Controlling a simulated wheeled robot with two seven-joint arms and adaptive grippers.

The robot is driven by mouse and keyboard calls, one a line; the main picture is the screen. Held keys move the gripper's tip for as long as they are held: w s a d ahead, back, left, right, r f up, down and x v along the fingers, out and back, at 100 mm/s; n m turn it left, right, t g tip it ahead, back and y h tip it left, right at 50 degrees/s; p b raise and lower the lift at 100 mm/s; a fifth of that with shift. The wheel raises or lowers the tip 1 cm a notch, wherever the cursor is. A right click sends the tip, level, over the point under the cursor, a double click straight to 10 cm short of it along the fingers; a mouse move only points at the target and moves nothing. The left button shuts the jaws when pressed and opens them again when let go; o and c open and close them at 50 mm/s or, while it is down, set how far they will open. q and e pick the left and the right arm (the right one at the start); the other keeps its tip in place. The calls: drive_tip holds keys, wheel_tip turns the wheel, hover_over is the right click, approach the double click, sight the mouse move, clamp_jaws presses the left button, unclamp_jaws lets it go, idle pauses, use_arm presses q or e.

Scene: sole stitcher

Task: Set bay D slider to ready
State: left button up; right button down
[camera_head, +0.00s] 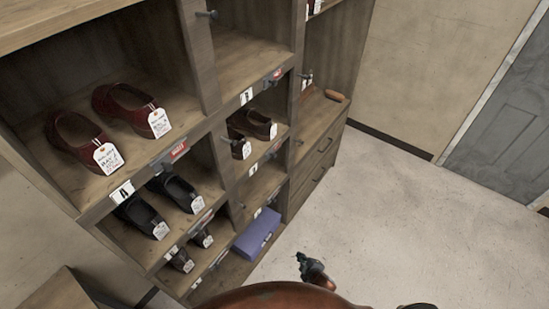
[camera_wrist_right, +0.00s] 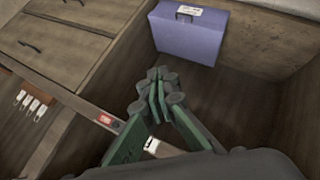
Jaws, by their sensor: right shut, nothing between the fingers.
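My right gripper (camera_head: 313,270) is at the bottom middle of the head view, in front of the lower bays and over the floor. In the right wrist view its fingers (camera_wrist_right: 158,88) are closed together with nothing between them. Below and left of them runs a shelf edge with a red slider tab (camera_wrist_right: 106,119) and a white label (camera_wrist_right: 152,147). The fingers partly cover this edge. The label's letter is not readable, so I cannot tell whether this is bay D. A purple box (camera_wrist_right: 190,32) stands in the bay beyond; it also shows in the head view (camera_head: 258,232).
The wooden rack holds red shoes (camera_head: 130,108), black shoes (camera_head: 140,214) and brown shoes (camera_head: 260,124) with white tags. Bay A has a red slider (camera_head: 179,150) on its edge. Drawers (camera_head: 318,160) stand to the right. The floor (camera_head: 420,220) on the right is clear.

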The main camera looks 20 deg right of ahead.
sight(270, 155)
use_arm(q)
drive_tip(key=r+p, duration=0.2)
drive_tip(key=s+r+p, duration=0.1)
drive_tip(key=r+p, duration=0.1)
drive_tip(key=r, duration=0.1)
drive_tip(key=shift+s+a+r+p, duration=0.1)
drive_tip(key=shift+s+r+p, duration=0.05)
drive_tip(key=shift+r+p, duration=0.15)
use_arm(e)
drive_tip(key=w+a+r+n+t, duration=0.2)
drive_tip(key=w+r, duration=0.1)
drive_tip(key=r, duration=1.1)
drive_tip(key=w+a+r+n+t, duration=0.2)
drive_tip(key=w+r+t, duration=0.1)
drive_tip(key=r, duration=1.1)
drive_tip(key=w+a+r+n+t+y, duration=0.1)
drive_tip(key=w+r, duration=0.4)
drive_tip(key=r, duration=0.9)
drive_tip(key=shift+w+a+r+n+t, duration=0.25)
drive_tip(key=shift+a+n+t, duration=0.45)
drive_tip(key=shift+a+n, duration=0.25)
